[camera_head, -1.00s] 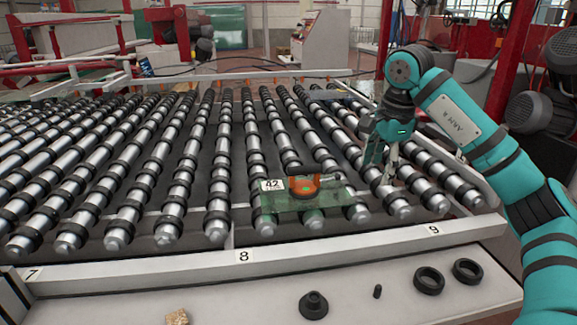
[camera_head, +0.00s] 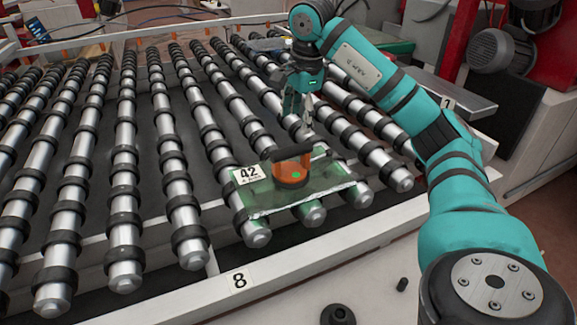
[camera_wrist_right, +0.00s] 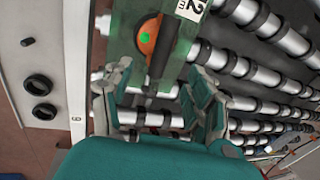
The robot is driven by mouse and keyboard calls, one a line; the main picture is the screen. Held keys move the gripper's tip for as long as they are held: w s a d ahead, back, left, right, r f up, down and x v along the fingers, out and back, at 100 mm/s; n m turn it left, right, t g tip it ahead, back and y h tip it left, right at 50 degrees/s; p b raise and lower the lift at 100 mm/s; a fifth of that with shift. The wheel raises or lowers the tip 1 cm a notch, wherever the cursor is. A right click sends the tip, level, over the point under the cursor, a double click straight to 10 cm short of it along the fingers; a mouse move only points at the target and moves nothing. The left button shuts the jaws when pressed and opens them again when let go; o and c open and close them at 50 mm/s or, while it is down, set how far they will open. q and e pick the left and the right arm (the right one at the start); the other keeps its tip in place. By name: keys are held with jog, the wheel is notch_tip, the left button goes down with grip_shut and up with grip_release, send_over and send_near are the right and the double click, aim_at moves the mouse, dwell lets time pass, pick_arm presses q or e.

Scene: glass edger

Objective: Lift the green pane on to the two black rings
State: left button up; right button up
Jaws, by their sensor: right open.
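The green pane (camera_head: 325,178) lies flat on the rollers, with a "42" label at its left corner. An orange holder (camera_head: 290,170) with a black handle (camera_head: 291,152) sits on it. My right gripper (camera_head: 303,130) is open, pointing down just beyond the handle. In the right wrist view the handle (camera_wrist_right: 160,62) shows in front of the open fingers (camera_wrist_right: 160,75), and part of the pane (camera_wrist_right: 122,30) is at the top. The two black rings, the first ring (camera_wrist_right: 38,85) and the second ring (camera_wrist_right: 44,112), lie on the pale ledge. My left gripper is not in view.
Rows of metal rollers (camera_head: 180,215) with black collars fill the conveyor. A white rail (camera_head: 280,265) marked "8" runs along its front. A black flanged piece (camera_head: 338,315) and a small black peg (camera_head: 402,284) are on the ledge in front.

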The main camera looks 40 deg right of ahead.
aim_at(292, 147)
jog(key=x, duration=0.6)
jog(key=shift+w+f+p, duration=0.15)
jog(key=shift+f+p, duration=0.1)
jog(key=shift+p, duration=0.15)
jog(key=shift+w+f, duration=0.1)
jog(key=shift+f, duration=0.35)
jog(key=shift+f+p, duration=0.3)
jog(key=shift+f, duration=0.05)
jog(key=p+x, duration=0.1)
jog(key=x, duration=0.2)
jog(key=shift+w+a+f, duration=0.1)
jog(key=shift+w+f, duration=0.1)
jog(key=shift+f, duration=0.45)
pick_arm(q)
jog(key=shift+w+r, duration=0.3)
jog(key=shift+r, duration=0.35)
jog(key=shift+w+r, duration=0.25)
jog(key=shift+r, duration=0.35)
pick_arm(e)
jog(key=shift+c, duration=0.3)
